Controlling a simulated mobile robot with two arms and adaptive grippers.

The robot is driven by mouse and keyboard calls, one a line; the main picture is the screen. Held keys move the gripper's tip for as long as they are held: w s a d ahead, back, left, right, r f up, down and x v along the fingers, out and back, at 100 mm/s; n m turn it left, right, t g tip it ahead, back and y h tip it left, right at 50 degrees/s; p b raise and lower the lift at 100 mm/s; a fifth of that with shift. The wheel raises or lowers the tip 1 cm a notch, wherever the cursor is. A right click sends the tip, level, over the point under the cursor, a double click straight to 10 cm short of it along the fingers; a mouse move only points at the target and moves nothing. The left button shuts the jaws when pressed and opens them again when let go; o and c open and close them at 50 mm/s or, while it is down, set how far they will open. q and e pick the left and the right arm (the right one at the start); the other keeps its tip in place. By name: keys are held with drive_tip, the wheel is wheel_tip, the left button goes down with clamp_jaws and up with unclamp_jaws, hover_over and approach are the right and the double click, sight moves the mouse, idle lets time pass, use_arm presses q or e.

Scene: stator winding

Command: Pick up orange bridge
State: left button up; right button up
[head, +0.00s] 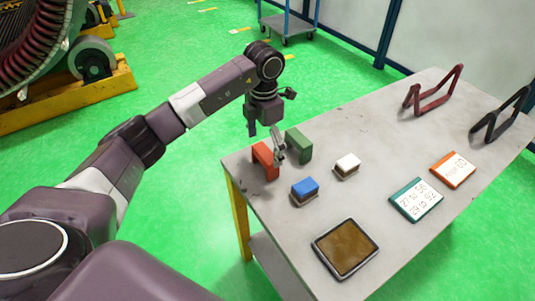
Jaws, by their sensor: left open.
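The orange bridge (264,161) stands upright on the grey table (355,138) near its left corner. A green bridge (299,145) stands just to its right and a little behind. My left gripper (266,144) points down over this corner, open, with one finger left of and above the orange bridge and the other between the two bridges. The frame does not show clearly whether the fingers touch either bridge. My right gripper is not in view.
A blue-topped block (305,187) and a white-topped block (347,163) sit nearby. A brown tray (345,248) lies at the front. Teal (416,199) and orange-edged (453,169) cards lie to the right. Dark red (433,93) and black (500,116) frames stand at the back.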

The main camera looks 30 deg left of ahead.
sight(265, 152)
use_arm(q)
drive_tip(key=shift+s+d+f+p, duration=0.1)
drive_tip(key=shift+s+f+p, duration=0.1)
drive_tip(key=shift+f+p, duration=0.55)
wheel_tip(265, 152, down, 3)
drive_tip(key=shift+w+f, duration=0.1)
drive_tip(key=shift+w, duration=0.05)
drive_tip(key=shift+w+f, duration=0.1)
drive_tip(key=shift+f, duration=0.25)
drive_tip(key=c, duration=1.4)
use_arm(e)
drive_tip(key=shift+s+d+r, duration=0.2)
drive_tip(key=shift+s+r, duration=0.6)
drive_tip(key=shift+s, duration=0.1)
use_arm(q)
drive_tip(key=shift+c, duration=0.2)
